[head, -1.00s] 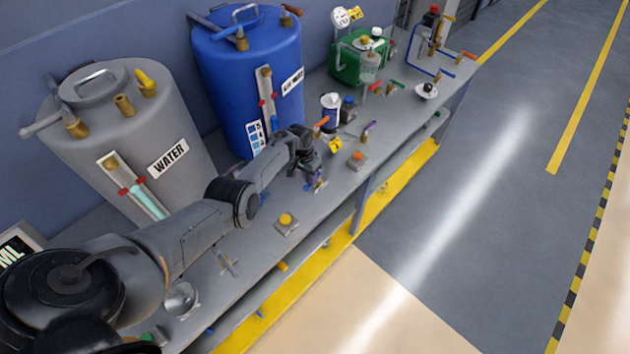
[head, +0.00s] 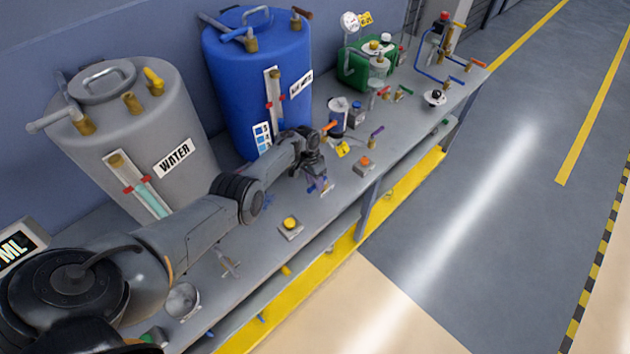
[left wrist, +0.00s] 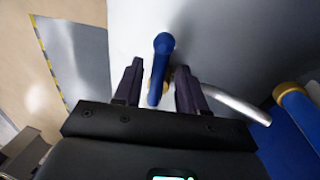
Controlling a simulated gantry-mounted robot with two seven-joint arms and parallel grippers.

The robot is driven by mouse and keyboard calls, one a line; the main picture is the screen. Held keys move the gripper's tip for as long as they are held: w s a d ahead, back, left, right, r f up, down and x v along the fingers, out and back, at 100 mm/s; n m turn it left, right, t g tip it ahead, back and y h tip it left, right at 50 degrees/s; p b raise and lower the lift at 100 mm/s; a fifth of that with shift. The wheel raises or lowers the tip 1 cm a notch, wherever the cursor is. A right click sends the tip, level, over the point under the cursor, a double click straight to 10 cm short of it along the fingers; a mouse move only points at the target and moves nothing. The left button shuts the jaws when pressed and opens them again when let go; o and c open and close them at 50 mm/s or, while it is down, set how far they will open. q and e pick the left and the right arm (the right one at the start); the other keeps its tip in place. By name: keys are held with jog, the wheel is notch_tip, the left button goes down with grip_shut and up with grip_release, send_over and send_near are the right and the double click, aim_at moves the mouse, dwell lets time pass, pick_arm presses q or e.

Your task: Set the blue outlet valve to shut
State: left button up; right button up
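The blue valve handle (left wrist: 161,62) stands up between the two fingers of my left gripper (left wrist: 158,78) in the left wrist view. The fingers are apart, with a narrow gap on each side of the handle. A brass part shows just behind the handle, beside a grey pipe (left wrist: 235,104). In the head view my left gripper (head: 320,184) is over the bench in front of the blue tank (head: 258,95). There the valve is mostly hidden by the gripper. The handle's exact setting cannot be told. My right gripper is not in view.
The grey water tank (head: 140,115) stands to the left of the blue tank. A yellow button box (head: 291,227) and an orange button box (head: 364,165) sit near the bench's front edge. A green container (head: 355,70) stands farther back.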

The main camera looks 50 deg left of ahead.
pick_arm(q)
jog(key=shift+r, duration=0.15)
jog(key=r+p, duration=0.1)
jog(key=r, duration=0.2)
jog(key=a+r+p, duration=0.1)
jog(key=r+p, duration=0.1)
jog(key=r, duration=0.2)
jog(key=a+r+p, duration=0.1)
jog(key=r, duration=0.2)
jog(key=shift+r, duration=0.2)
dwell(0.3)
